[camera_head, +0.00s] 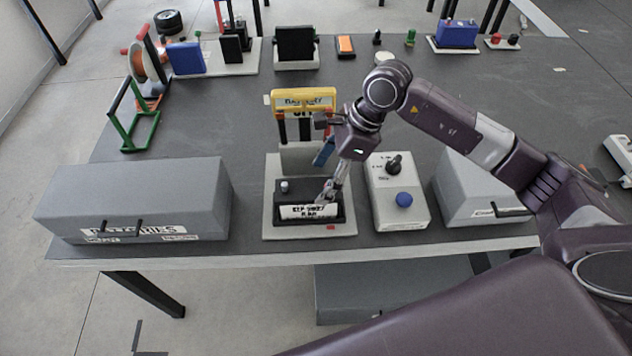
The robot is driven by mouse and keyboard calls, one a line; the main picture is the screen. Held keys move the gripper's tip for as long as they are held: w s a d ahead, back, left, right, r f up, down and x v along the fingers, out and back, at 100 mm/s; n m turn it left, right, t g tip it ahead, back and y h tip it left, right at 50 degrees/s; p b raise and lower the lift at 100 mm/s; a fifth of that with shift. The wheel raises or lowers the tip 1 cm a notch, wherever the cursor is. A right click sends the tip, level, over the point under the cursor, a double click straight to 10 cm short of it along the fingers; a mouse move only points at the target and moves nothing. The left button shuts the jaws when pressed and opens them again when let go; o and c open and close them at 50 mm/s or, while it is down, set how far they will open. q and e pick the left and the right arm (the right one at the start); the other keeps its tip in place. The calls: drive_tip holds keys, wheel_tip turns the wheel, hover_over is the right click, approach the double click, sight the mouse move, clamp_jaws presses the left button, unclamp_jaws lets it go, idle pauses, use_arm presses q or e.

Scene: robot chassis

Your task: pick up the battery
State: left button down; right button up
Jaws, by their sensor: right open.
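A black box with a white label (297,190), which looks like the battery, sits on a light grey base (270,228) near the front edge of the table. A small silver knob or terminal shows on its top left. My right gripper (327,192) points down at the right part of this box, its fingers at or just above the top. The jaws are open with nothing held; whether they touch the box cannot be told. My left gripper is not in view.
A yellow-topped frame (303,97) stands just behind. A grey control box (397,212) with a blue button stands close right, and a grey case labelled as batteries (135,195) stands left. Another grey case (465,195) is farther right. The table centre-left is clear.

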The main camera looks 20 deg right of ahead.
sight(310, 186)
drive_tip(key=shift+w+f, duration=0.15)
drive_tip(key=shift+f, duration=0.5)
drive_tip(key=shift+a+f+p, duration=0.95)
drive_tip(key=shift+a+p, duration=0.15)
drive_tip(key=shift+a, duration=0.1)
drive_tip(key=x, duration=0.2)
drive_tip(key=shift+w+d+f+p, duration=0.1)
drive_tip(key=shift+w+f+p, duration=0.1)
drive_tip(key=shift+f+p, duration=0.2)
drive_tip(key=shift+w+f, duration=0.1)
drive_tip(key=shift+f, duration=0.2)
drive_tip(key=shift+a, duration=0.2)
drive_tip(key=shift+d, duration=0.1)
drive_tip(key=c, duration=1.8)
drive_tip(key=shift+w+r, duration=0.15)
drive_tip(key=shift+r, duration=0.1)
clamp_jaws()
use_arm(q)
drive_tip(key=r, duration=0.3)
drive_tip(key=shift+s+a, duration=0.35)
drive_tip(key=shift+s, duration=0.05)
use_arm(e)
drive_tip(key=shift+w, duration=0.1)
